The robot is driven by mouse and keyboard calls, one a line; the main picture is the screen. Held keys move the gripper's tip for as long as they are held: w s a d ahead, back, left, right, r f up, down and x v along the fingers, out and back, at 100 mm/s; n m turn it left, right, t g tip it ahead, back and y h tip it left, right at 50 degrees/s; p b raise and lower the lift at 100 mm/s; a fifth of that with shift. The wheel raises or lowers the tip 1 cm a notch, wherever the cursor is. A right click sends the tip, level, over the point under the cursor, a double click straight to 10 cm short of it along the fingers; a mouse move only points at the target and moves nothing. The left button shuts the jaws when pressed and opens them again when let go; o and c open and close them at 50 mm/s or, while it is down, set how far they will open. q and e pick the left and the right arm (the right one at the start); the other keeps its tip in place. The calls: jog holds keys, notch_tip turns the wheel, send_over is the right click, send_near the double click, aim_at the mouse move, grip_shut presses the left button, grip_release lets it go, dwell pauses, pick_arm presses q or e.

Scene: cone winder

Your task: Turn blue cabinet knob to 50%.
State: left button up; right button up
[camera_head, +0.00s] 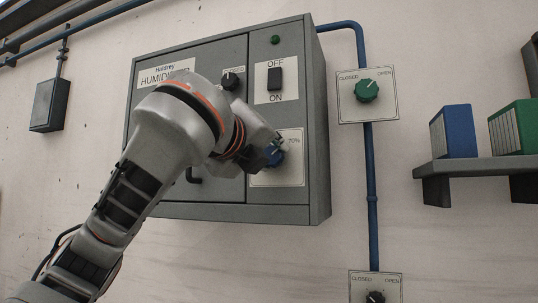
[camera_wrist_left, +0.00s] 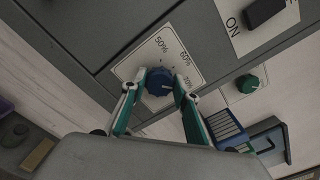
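The blue cabinet knob (camera_head: 274,155) is at the lower right of the grey humidifier cabinet (camera_head: 318,170), on a white scale plate (camera_head: 291,176). A 70% label shows beside it in the camera_head view. In the wrist view the knob (camera_wrist_left: 159,82) sits between the two fingertips of my left gripper (camera_wrist_left: 160,76), close against both sides. 50%, 60% and 70% marks show around it; where its pointer stands is hard to tell. The left gripper looks shut on the knob. My left arm hides part of the cabinet front. My right gripper is in neither view.
A black knob (camera_head: 233,81) and a black OFF/ON switch (camera_head: 275,78) are above the blue knob. A green valve knob (camera_head: 366,90) is on a plate to the right, by the blue pipe (camera_head: 370,190). A shelf (camera_head: 480,167) juts out at far right.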

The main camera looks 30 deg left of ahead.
pick_arm(q)
jog(key=shift+f+n, duration=0.1)
jog(key=shift+n, duration=0.2)
jog(key=n+b, duration=0.2)
jog(key=n, duration=0.2)
jog(key=n+b, duration=0.1)
jog(key=n, duration=0.4)
jog(key=shift+f+n, duration=0.1)
jog(key=shift+n, duration=0.3)
jog(key=n+b, duration=0.1)
jog(key=n, duration=0.4)
jog(key=n+b, duration=0.1)
jog(key=n, duration=0.2)
jog(key=shift+n, duration=0.7)
